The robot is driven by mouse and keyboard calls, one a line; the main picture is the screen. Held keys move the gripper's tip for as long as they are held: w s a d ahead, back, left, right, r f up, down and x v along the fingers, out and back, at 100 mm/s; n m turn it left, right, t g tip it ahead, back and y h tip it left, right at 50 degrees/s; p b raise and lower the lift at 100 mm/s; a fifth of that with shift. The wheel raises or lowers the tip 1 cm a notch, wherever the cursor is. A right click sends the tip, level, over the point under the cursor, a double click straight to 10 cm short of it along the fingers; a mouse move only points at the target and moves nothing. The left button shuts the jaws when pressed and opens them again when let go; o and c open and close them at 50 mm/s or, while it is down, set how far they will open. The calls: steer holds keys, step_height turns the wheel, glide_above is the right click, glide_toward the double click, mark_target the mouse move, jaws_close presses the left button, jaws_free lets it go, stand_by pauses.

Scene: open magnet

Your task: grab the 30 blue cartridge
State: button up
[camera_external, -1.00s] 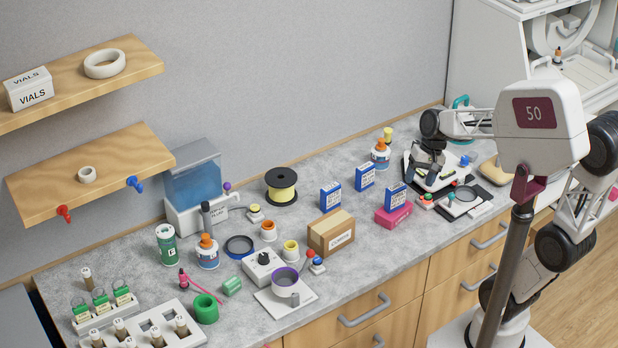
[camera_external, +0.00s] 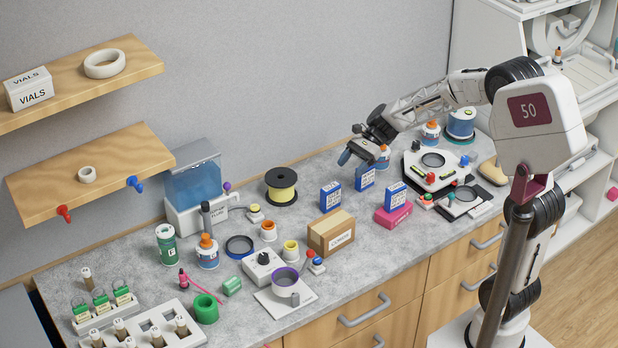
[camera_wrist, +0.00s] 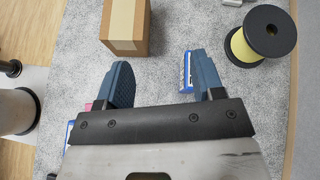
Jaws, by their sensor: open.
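Three small blue-and-white cartridge boxes stand on the counter in the external view: a left one (camera_external: 330,196), a middle one (camera_external: 365,177) and a right one (camera_external: 396,195) on a pink box (camera_external: 393,215). Their printed numbers are too small to read, so I cannot tell which is the 30. My gripper (camera_external: 359,153) is open and empty, above and behind the middle box. In the wrist view, its fingers (camera_wrist: 165,80) are apart. One blue box (camera_wrist: 187,72) shows beside the right finger, partly hidden by it. Another blue edge (camera_wrist: 70,135) shows at lower left.
An orange-capped jar (camera_external: 382,157) and a white device (camera_external: 436,170) stand to the right. Bare counter lies between the spool and the left blue box.

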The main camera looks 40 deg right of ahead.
mark_target(334, 184)
steer(key=w, duration=0.1)
steer(key=w+a+f+m+y, duration=0.1)
steer(key=w, duration=0.1)
steer(key=w+f+m+y, duration=0.1)
steer(key=w, duration=0.1)
steer(key=shift+w+a+f, duration=0.1)
steer(key=shift+w+a, duration=0.1)
steer(key=shift+f, duration=0.15)
steer(key=shift+f, duration=1.6)
steer(key=shift+f, duration=0.1)
steer(key=shift+f, duration=0.6)
steer(key=shift+s+a+f, duration=0.1)
steer(key=shift+a+f, duration=0.15)
steer(key=shift+f, duration=0.4)
steer(key=shift+a+f, duration=0.2)
steer(key=shift+f, duration=0.4)
steer(key=shift+x, duration=1.05)
